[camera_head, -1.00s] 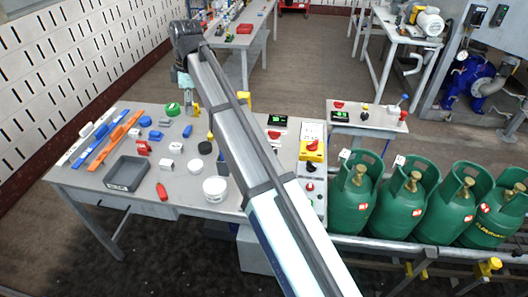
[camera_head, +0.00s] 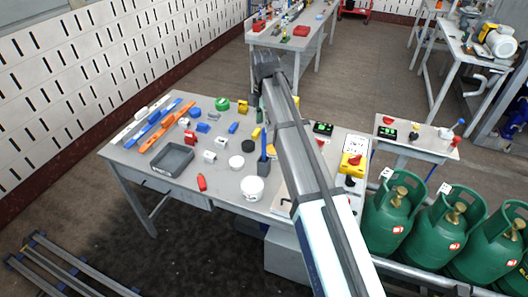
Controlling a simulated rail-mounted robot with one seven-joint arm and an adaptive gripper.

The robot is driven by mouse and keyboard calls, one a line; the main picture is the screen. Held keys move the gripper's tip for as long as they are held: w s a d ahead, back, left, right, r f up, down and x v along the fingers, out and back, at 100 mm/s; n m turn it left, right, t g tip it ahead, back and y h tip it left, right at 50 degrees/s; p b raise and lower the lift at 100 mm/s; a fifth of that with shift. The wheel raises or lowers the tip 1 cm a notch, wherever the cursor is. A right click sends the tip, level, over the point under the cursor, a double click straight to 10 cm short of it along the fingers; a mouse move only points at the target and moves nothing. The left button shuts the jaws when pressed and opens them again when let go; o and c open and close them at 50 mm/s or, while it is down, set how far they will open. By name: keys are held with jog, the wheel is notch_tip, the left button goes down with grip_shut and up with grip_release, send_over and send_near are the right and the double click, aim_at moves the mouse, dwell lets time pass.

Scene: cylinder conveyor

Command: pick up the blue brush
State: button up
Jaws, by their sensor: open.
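A thin upright blue handle (camera_head: 264,143) rises from a dark grey block-like base (camera_head: 263,168) on the workbench, just left of my arm. It looks like the blue brush, but I cannot tell whether the base is its head or a holder. My gripper (camera_head: 259,107) hangs under the wrist at the far end of the arm, over the back of the bench. It is small and partly hidden by my arm, open, and stands apart from the blue handle, farther back.
The workbench (camera_head: 222,187) holds a grey tray (camera_head: 172,160), a white tub (camera_head: 252,188), a black round piece (camera_head: 248,146), a red item (camera_head: 201,183) and several small blue and yellow parts. Green gas cylinders (camera_head: 394,213) stand to the right. My arm covers the bench's right-hand middle.

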jog(key=p, duration=0.3)
send_over(264, 152)
notch_tip(264, 152, down, 9)
jog(key=shift+w+r, duration=0.15)
jog(key=shift+w, duration=0.3)
grip_shut()
